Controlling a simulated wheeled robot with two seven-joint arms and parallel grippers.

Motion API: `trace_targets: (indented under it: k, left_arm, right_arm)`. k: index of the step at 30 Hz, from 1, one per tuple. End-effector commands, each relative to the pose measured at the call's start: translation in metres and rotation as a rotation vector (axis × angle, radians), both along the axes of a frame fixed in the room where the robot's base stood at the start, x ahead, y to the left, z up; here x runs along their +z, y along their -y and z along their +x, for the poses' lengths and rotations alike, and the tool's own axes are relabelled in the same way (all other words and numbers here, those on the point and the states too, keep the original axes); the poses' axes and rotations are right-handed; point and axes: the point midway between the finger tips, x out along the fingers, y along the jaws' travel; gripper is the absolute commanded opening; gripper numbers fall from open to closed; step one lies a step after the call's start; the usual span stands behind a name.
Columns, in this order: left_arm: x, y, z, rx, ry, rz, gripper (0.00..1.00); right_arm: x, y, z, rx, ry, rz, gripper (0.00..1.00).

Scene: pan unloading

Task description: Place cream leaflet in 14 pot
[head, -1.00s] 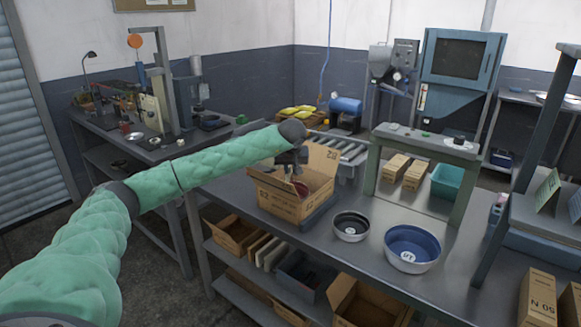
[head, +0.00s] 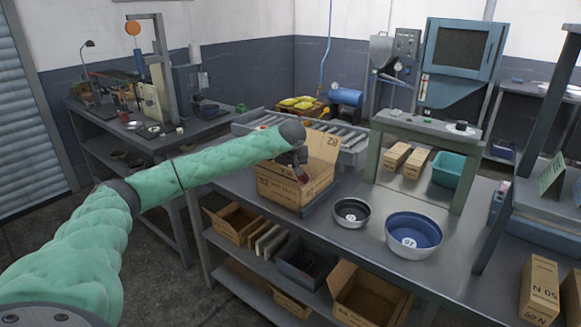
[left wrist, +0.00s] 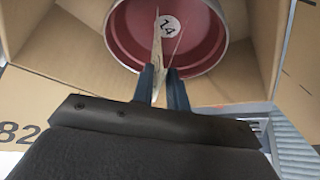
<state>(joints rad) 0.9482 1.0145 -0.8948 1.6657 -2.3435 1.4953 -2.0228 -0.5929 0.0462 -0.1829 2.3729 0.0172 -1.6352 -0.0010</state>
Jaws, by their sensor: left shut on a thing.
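A dark red pot (left wrist: 201,62) with a white round label reading 14 stands inside an open cardboard box. In the left wrist view my left gripper (left wrist: 163,75) is shut on the cream leaflet (left wrist: 157,58), a thin piece seen nearly edge-on. The leaflet is over the pot's interior and reaches past the label; I cannot tell whether it touches the bottom. In the head view my left gripper (head: 301,174) points down into the box, and the pot is mostly hidden there. My right gripper is not in view.
The cardboard box (head: 284,191) has raised flaps around the gripper. A small dark bowl (head: 365,222) and a larger blue bowl (head: 393,243) stand to its right on the bench. A green-grey stand (head: 381,160) is behind them. Bare bench top (head: 462,243) lies at right.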

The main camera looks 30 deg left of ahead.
Motion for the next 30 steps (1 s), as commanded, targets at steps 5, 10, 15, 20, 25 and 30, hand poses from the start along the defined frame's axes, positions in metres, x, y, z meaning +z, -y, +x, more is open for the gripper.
trace_targets:
  k: [5,10,15,20,25,30]
  left_arm:
    - [-0.003,0.000,0.000,0.000,0.000,0.000,0.00]
    - [-0.003,0.000,0.000,0.000,0.000,0.000,0.00]
    - [-0.003,0.000,0.000,0.000,0.000,0.000,0.31]
    - [-0.003,0.000,0.000,0.000,0.000,0.000,0.41]
    - [-0.003,0.000,0.000,0.000,0.000,0.000,0.41]
    - [-0.003,0.000,0.000,0.000,0.000,0.000,0.41]
  right_arm:
    - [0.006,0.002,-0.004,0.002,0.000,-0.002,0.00]
    - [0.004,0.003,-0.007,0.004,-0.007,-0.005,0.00]
    - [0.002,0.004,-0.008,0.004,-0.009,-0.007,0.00]
    - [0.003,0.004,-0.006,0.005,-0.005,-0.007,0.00]
    - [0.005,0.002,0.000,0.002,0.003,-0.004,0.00]
    - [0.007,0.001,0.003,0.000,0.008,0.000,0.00]
